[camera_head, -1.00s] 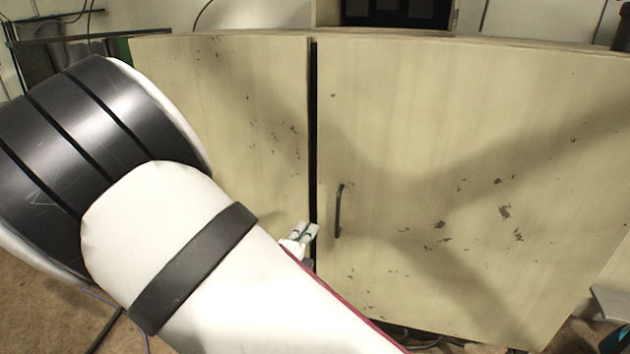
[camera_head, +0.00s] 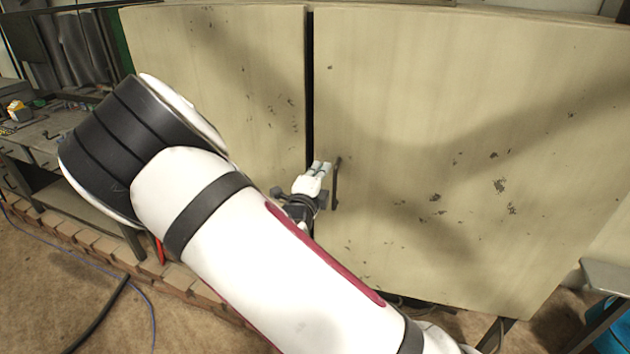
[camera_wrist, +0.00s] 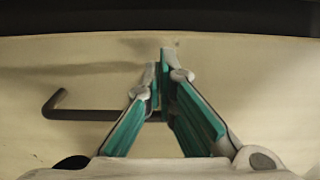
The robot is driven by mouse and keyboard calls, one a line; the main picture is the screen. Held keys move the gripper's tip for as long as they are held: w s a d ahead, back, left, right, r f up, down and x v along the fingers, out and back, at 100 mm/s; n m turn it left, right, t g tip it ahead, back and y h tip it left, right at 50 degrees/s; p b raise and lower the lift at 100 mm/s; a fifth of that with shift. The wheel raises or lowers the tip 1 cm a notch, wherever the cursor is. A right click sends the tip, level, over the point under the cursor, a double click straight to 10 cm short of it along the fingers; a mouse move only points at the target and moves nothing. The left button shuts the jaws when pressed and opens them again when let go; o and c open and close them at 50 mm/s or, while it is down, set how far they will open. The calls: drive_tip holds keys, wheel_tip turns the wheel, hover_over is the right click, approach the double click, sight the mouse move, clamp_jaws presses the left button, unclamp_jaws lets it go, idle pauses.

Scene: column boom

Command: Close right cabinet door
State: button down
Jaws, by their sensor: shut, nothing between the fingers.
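The right cabinet door (camera_head: 450,120) is a large pale wooden panel with worn dark patches. It stands nearly flush with the left door (camera_head: 215,80), with a narrow dark gap between them. Its dark handle (camera_head: 336,184) is upright near the gap edge. My gripper (camera_head: 319,167) is shut and empty, just left of the handle and in front of the gap area. In the wrist view the gripper (camera_wrist: 163,65) shows teal pads meeting at the tips, and the handle (camera_wrist: 85,114) lies partly behind the fingers. Whether the tips touch the door cannot be told.
A workbench (camera_head: 45,135) with clutter stands at the far left above a row of bricks (camera_head: 175,280). A small grey table or stool (camera_head: 607,275) and a blue object (camera_head: 612,330) are at the lower right. A dark hose (camera_head: 100,315) lies on the brown floor.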

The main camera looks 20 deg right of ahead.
drive_tip(key=shift+w+d, duration=0.3)
drive_tip(key=shift+w, duration=0.2)
